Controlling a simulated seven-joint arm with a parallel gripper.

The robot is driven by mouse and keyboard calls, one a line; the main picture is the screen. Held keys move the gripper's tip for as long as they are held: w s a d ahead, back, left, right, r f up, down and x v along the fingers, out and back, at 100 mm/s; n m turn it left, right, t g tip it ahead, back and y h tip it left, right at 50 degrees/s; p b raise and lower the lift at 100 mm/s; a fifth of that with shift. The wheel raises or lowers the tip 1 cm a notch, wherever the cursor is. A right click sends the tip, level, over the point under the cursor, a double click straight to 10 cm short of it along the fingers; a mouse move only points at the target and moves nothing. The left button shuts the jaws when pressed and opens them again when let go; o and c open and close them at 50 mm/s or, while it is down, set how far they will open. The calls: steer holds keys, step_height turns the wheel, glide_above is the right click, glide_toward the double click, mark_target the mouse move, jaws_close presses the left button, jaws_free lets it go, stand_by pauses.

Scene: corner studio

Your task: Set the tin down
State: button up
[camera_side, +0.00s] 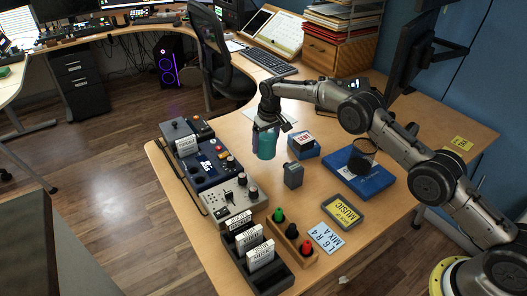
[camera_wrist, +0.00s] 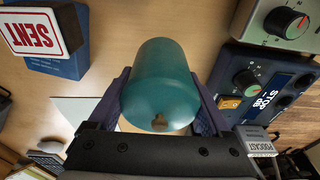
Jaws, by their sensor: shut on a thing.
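The teal tin (camera_side: 267,145) is upright between the fingers of my gripper (camera_side: 266,127) in the side view. My gripper is shut on it from above. In the wrist view the tin (camera_wrist: 160,80) fills the middle, with a purple finger of my gripper (camera_wrist: 160,105) on each side. The tin's lower end is over or at the wooden desk (camera_side: 330,255); I cannot tell whether it touches the top.
A blue box with a "SENT" sign (camera_side: 302,145) stands just right of the tin, and a small dark box (camera_side: 293,175) stands in front. Control boxes (camera_side: 205,165) line the desk's left edge. A blue case (camera_side: 365,180) lies farther right. Bare wood shows between them.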

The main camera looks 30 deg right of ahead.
mark_target(263, 151)
steer(key=shift+w+f, duration=0.5)
steer(key=shift+f, duration=1.6)
steer(key=o, duration=1.2)
steer(key=shift+f, duration=0.15)
steer(key=shift+c, duration=0.2)
